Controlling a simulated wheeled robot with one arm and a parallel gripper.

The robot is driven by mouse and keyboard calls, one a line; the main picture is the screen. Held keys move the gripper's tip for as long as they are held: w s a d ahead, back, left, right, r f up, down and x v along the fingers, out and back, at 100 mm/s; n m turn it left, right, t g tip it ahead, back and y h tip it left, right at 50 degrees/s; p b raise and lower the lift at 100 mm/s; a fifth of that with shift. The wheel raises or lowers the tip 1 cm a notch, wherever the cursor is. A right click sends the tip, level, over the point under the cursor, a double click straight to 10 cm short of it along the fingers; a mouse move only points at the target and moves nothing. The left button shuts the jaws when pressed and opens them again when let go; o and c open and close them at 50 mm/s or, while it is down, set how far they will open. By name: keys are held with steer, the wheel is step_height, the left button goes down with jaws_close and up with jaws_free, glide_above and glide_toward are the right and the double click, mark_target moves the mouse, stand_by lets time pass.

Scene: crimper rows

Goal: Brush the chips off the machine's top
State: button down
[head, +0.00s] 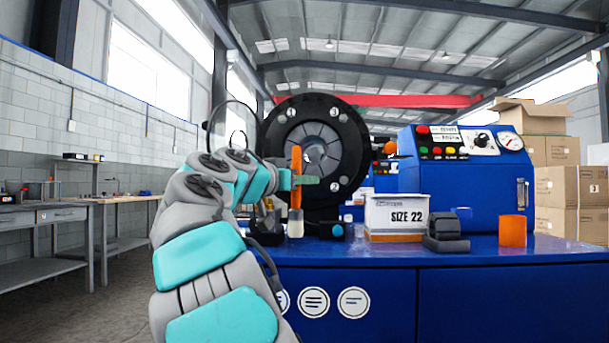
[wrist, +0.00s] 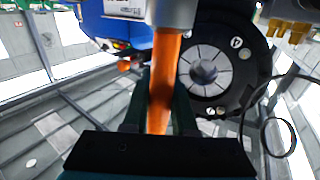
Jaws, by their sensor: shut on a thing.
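My gripper (head: 298,180) is shut on the orange handle of a brush (head: 296,203). The brush hangs upright with its pale bristles down, near the left end of the blue machine's top (head: 390,250). I cannot tell whether the bristles touch the top. The wrist view shows the orange brush handle (wrist: 164,80) between the dark fingers of my gripper (wrist: 160,100), with its grey collar at the upper edge. The bristles are out of that view. The machine's round black crimping head (head: 357,135) stands behind the brush. I cannot make out any chips.
On the machine's top stand a white box marked SIZE 22 (head: 395,217), a black block (head: 446,231), an orange cup (head: 512,231) and a small dark piece with a blue end (head: 331,230). A blue control cabinet (head: 465,170) rises behind. Cardboard boxes (head: 558,186) are at right, workbenches (head: 110,200) at left.

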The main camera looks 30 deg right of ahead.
steer(key=w+a+f+n+y, duration=0.1)
steer(key=a+f+n+y, duration=0.5)
steer(key=f, duration=1.4)
steer(key=w+a+f+n+t+y, duration=0.1)
steer(key=a+f+n+y, duration=0.6)
steer(key=f+y, duration=0.7)
steer(key=a+f+n+t+y, duration=0.1)
steer(key=a+f+n+y, duration=0.6)
steer(key=f, duration=2)
steer(key=n+y, duration=0.3)
steer(key=shift+w+y, duration=0.3)
steer(key=shift+w, duration=0.1)
steer(key=shift+w+r+t, duration=0.25)
steer(key=shift+r+t, duration=0.05)
steer(key=shift+t, duration=0.1)
steer(key=shift+s+f, duration=0.1)
steer(key=shift+f, duration=0.05)
